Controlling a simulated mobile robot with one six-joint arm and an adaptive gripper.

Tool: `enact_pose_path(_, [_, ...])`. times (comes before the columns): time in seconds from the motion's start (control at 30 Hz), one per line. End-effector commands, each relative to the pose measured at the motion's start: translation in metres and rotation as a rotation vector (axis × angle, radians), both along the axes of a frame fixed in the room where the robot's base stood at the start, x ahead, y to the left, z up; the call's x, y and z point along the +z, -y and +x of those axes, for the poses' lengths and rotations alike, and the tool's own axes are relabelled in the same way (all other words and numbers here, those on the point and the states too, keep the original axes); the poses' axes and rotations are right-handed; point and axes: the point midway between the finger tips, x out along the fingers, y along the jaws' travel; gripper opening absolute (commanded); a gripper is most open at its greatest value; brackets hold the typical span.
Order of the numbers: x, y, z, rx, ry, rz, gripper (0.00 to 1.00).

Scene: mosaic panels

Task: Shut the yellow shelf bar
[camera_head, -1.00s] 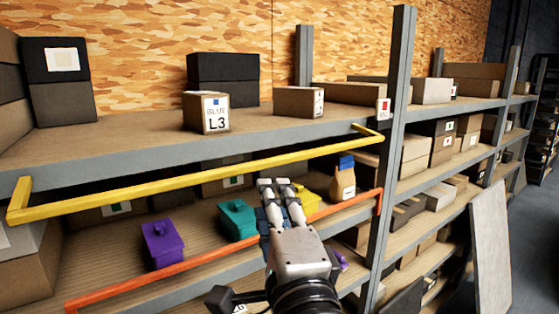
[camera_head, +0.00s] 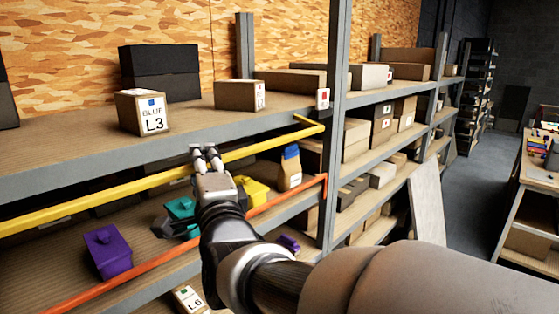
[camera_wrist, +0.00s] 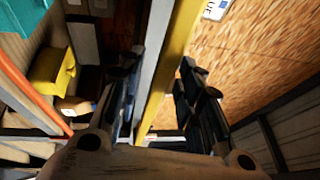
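The yellow shelf bar (camera_head: 108,191) runs along the front of the upper shelf and stands out from its edge on a short arm at the right end. Its left end is out of the head view. My gripper (camera_head: 206,153) is at the bar, and its fingers overlap the bar in that view. In the wrist view the yellow bar (camera_wrist: 179,45) passes between the two spread fingers of my gripper (camera_wrist: 160,92). Whether either finger touches it I cannot tell.
An orange bar (camera_head: 130,272) runs along the lower shelf. Behind it stand a purple container (camera_head: 108,252), a teal container (camera_head: 180,215), a yellow container (camera_head: 252,190) and a blue-capped bag (camera_head: 290,170). Boxes, including L3 (camera_head: 142,112), sit above. A grey upright (camera_head: 335,120) stands right.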

Motion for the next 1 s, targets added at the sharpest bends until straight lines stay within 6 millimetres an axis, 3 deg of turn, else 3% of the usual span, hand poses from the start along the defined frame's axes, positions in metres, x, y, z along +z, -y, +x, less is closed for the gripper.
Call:
enact_pose_path(0.07, [-0.0001,0.0001,-0.0002,0.000,0.000,0.000,0.33])
enact_pose_path(0.57, [0.0000,0.0001,-0.0005,0.000,0.000,0.000,0.00])
enact_pose_path(1.0, [0.0002,0.0001,-0.0006,0.000,0.000,0.000,0.00])
